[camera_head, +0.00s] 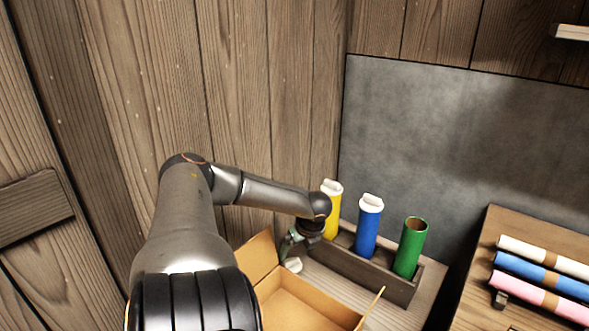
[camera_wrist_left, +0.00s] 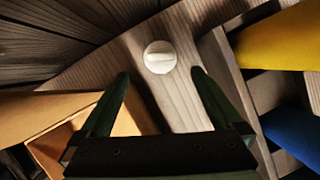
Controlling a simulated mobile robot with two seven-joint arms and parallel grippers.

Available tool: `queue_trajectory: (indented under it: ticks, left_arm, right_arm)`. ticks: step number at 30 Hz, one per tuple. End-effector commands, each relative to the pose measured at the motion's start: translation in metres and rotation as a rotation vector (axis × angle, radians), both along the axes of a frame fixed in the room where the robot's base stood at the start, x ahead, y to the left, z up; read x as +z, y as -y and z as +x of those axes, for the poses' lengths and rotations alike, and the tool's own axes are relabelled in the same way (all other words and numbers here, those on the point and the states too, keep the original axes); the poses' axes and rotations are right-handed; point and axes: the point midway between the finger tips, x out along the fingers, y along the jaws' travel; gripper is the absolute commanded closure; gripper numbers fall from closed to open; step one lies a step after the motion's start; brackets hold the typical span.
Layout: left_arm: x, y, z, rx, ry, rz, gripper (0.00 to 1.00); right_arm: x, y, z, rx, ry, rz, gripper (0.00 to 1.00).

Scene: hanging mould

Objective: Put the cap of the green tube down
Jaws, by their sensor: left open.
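The green tube (camera_head: 411,247) stands upright at the right end of a dark wooden holder, its top open with no cap on it. A white round cap with a raised ridge (camera_head: 293,265) lies on the wooden surface left of the holder; it also shows in the left wrist view (camera_wrist_left: 160,57). My left gripper (camera_head: 288,247) is open and empty, pointing down beside the cap. In the left wrist view its two fingertips (camera_wrist_left: 160,75) are apart, with the cap seen in the gap between them. My right gripper does not show.
The blue tube (camera_head: 369,228) and yellow tube (camera_head: 332,208), both with white caps, stand in the wooden holder (camera_head: 391,287). An open cardboard box (camera_head: 300,309) is close in front. Rolled sheets (camera_head: 543,274) lie on a wooden surface at the right.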

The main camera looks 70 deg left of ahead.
Motion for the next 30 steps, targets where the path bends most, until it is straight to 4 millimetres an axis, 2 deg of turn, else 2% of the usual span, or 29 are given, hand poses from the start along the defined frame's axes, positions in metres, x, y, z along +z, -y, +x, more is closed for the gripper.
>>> queue_trajectory:
  ticks: [1,6,26,30]
  left_arm:
    - [0.012,0.003,0.0,-0.003,-0.001,0.001,0.0]
    - [0.026,0.01,0.001,-0.001,0.0,0.0,0.0]
    - [0.027,0.012,0.001,0.001,0.001,-0.001,0.0]
    - [0.037,0.011,0.002,0.001,0.001,-0.001,0.0]
  right_arm:
    - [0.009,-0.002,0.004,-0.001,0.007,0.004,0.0]
    - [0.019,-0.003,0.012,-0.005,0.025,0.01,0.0]
    - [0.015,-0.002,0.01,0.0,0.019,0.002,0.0]
    - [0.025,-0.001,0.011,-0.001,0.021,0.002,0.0]
